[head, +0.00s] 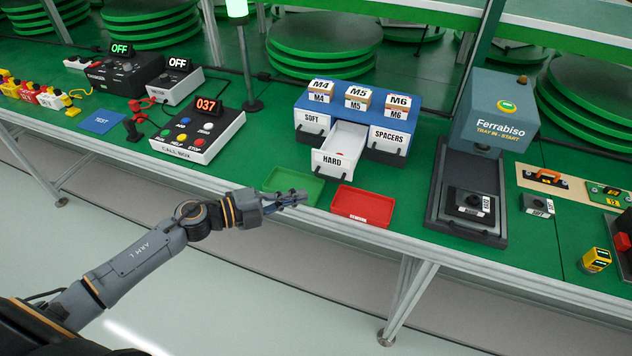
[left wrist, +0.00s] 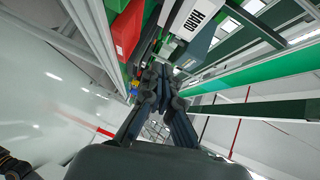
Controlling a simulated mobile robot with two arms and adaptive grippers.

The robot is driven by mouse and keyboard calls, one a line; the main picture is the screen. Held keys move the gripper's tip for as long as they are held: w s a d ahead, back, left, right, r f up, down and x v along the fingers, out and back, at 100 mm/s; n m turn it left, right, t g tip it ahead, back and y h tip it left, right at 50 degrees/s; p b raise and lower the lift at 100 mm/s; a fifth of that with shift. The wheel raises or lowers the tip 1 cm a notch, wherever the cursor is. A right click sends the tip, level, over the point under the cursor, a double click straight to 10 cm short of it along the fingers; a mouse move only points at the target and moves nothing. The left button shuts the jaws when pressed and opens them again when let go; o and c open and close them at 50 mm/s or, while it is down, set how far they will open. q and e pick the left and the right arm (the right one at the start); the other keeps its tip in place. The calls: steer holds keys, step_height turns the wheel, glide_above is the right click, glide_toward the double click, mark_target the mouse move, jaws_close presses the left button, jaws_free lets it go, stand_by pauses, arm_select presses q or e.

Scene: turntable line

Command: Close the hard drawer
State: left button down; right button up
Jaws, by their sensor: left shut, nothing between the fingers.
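The drawer labelled HARD (head: 334,160) is pulled out of the middle of the blue cabinet (head: 360,97), between the SOFT drawer (head: 312,121) and the SPACERS drawer (head: 386,139). Its open top shows a pale inside. My left gripper (head: 303,198) is shut and empty at the table's front edge, below and to the left of the HARD drawer, apart from it in the head view. My right gripper is not in view.
A green tray (head: 268,187) and a red tray (head: 337,208) lie on the table in front of the cabinet. The call box (head: 165,152) stands to the left. The Ferrabiso machine (head: 489,105) stands to the right. Bins labelled M4, M5 and M6 top the cabinet.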

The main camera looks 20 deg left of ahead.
arm_select(q)
steer(key=w+d, duration=0.2)
steer(key=w, duration=0.1)
steer(key=w+d+f, duration=0.1)
steer(key=w, duration=0.1)
steer(key=shift+w, duration=0.1)
steer(key=shift+w+a+f, duration=0.1)
steer(key=shift+w+f, duration=0.15)
steer(key=shift+w, duration=0.4)
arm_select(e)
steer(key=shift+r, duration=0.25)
